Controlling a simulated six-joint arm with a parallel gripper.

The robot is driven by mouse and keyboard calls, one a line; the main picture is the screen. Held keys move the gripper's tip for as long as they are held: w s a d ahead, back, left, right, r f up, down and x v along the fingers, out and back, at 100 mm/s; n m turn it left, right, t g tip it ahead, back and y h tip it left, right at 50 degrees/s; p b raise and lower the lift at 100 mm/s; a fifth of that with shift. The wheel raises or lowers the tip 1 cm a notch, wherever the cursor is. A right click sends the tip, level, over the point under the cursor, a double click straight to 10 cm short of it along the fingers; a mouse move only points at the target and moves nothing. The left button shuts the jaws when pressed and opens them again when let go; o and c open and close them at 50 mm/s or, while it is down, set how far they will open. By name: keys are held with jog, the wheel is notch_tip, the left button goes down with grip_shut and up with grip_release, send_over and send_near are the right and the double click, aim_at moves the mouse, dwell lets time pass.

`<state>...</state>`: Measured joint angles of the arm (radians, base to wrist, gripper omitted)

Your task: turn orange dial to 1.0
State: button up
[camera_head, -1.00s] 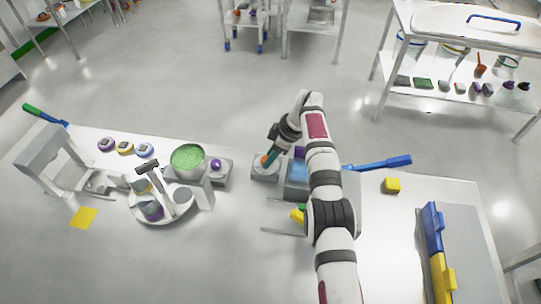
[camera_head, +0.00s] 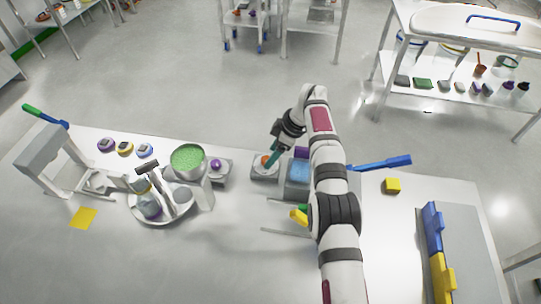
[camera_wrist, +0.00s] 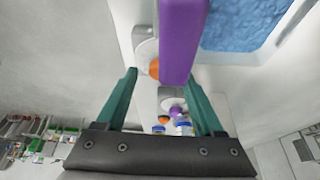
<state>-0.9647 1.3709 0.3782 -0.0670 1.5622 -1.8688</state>
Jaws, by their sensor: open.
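The orange dial (camera_head: 265,160) is on a grey unit (camera_head: 262,172) in the middle of the bench. My gripper (camera_head: 272,162), with teal fingers, points down beside it and partly covers it. In the wrist view the orange dial (camera_wrist: 154,69) shows between my open fingers (camera_wrist: 161,74), beyond their tips, in front of a pale round disc. A purple bar (camera_wrist: 183,40) hides its right side. I cannot read any scale marks or the setting, and cannot tell whether a finger touches the dial.
A tray of blue material (camera_head: 298,172) stands just right of the dial. A purple knob (camera_head: 216,165) and a bowl of green granules (camera_head: 187,158) stand to the left.

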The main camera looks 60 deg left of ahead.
jog(key=v, duration=1)
jog(key=w+d+r+m+t, duration=0.1)
jog(key=w+d+r+m, duration=0.35)
jog(key=d, duration=0.35)
jog(key=w+d+r+m, duration=0.3)
jog(key=d+r+m, duration=0.15)
jog(key=d, duration=0.25)
jog(key=s+d+r+m+t, duration=0.1)
jog(key=s+d+m, duration=0.4)
jog(key=d, duration=0.4)
jog(key=s+d+r+m+t, duration=0.1)
jog(key=s+d+m, duration=0.4)
jog(key=d, duration=0.4)
jog(key=s+d+r+m+t, duration=0.1)
jog(key=s+d+m, duration=0.2)
jog(key=d+m, duration=0.5)
jog(key=w+a+f+t+y, duration=0.1)
jog(key=w+a+t, duration=0.3)
jog(key=a+t, duration=0.1)
jog(key=n+t+y, duration=0.4)
jog(key=n+y, duration=0.1)
jog(key=n, duration=0.4)
send_over(264, 173)
jog(key=s+d, duration=1)
jog(key=s, duration=0.1)
notch_tip(264, 173, down, 17)
jog(key=shift+h, duration=0.3)
jog(key=x, duration=1.6)
jog(key=shift+s+a, duration=0.1)
jog(key=shift+a, duration=0.15)
